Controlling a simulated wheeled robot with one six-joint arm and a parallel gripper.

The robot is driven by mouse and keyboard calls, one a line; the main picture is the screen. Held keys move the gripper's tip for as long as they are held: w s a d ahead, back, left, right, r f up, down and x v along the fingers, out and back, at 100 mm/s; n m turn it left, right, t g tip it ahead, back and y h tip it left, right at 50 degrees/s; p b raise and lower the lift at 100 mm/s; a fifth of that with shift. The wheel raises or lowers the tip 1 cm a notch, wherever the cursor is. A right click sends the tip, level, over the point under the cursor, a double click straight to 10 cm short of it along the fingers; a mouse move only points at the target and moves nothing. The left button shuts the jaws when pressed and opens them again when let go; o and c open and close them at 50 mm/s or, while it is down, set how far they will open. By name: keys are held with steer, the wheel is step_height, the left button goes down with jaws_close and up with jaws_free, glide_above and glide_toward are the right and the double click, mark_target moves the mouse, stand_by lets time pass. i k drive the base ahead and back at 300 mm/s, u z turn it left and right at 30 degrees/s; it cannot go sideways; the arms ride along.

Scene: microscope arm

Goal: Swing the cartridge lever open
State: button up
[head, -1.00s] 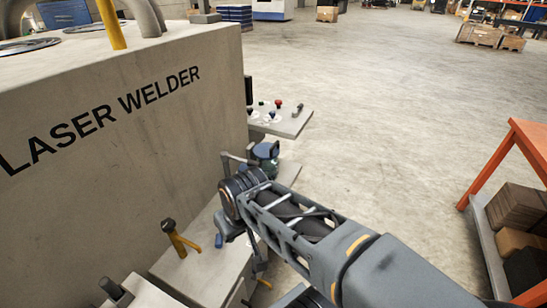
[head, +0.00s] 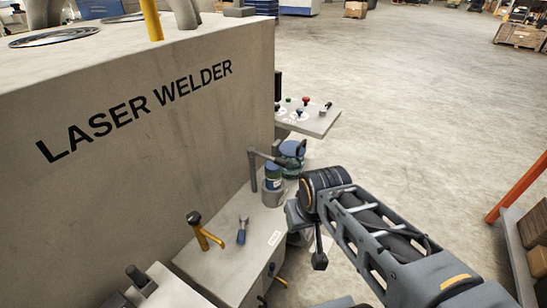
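Several levers and handles show in the head view, and I cannot tell for sure which is the cartridge lever. A grey bent arm (head: 264,156) stands by a blue-banded cylinder (head: 273,178) on the low bench beside the welder. A yellow handle with a dark head (head: 205,231) and a small blue handle (head: 242,231) stand on the bench top. Another yellow handle (head: 277,277) sticks out from the bench front. My gripper (head: 319,258) points down just right of the bench, apart from these handles as far as I can see. Its fingers are too small and partly hidden.
The large grey laser welder (head: 150,160) fills the left side. A control shelf (head: 310,118) with coloured buttons juts out behind the bench (head: 225,262). An orange-framed rack (head: 518,188) with boxes stands at the right. The floor between is clear.

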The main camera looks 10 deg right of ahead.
mark_target(252, 152)
steer(key=u, duration=0.05)
steer(key=k, duration=0.5)
steer(key=z, duration=0.95)
steer(key=i, duration=0.8)
steer(key=u, duration=1.6)
